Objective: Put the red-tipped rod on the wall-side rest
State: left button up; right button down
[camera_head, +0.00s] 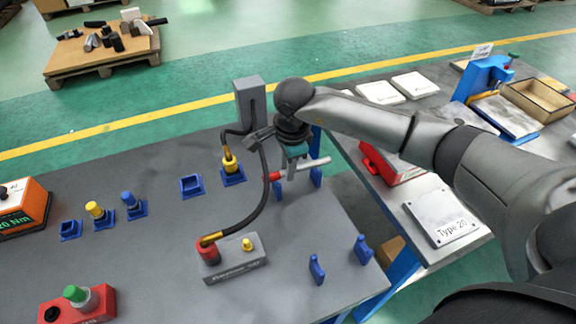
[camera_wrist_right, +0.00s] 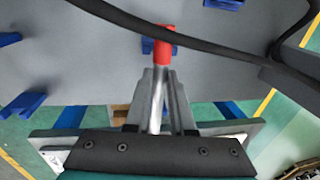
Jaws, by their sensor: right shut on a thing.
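The rod (camera_head: 313,164) is silver with a red tip pointing left in the head view. My right gripper (camera_head: 291,172) is shut around its middle and holds it roughly level. In the right wrist view the rod (camera_wrist_right: 157,98) lies between the two fingers, its red tip (camera_wrist_right: 165,42) beyond them. The rod is at the far pair of blue posts (camera_head: 315,178); I cannot tell whether it touches them. A nearer pair of blue posts (camera_head: 317,269) stands empty toward the front right edge. My left gripper is not in view.
A black cable (camera_head: 262,205) loops close to the gripper, from the grey post (camera_head: 249,100) to the red connector on a grey block (camera_head: 233,263). Blue sockets and a red button box (camera_head: 78,305) are to the left. A second table with a plate (camera_head: 440,217) is at right.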

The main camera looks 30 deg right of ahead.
jog(key=shift+f+b, duration=0.7)
jog(key=shift+f, duration=0.1)
jog(key=c, duration=0.7)
grip_release()
jog(key=r+p, duration=0.2)
jog(key=r, duration=0.1)
jog(key=s+r+p, duration=0.1)
jog(key=r+p, duration=0.1)
jog(key=shift+w, duration=0.1)
dwell(0.3)
jog(key=r, duration=0.5)
jog(key=s+r+p, duration=0.1)
jog(key=r, duration=0.4)
jog(key=s+r, duration=0.1)
jog(key=r, duration=0.4)
jog(key=shift+s+a, duration=0.2)
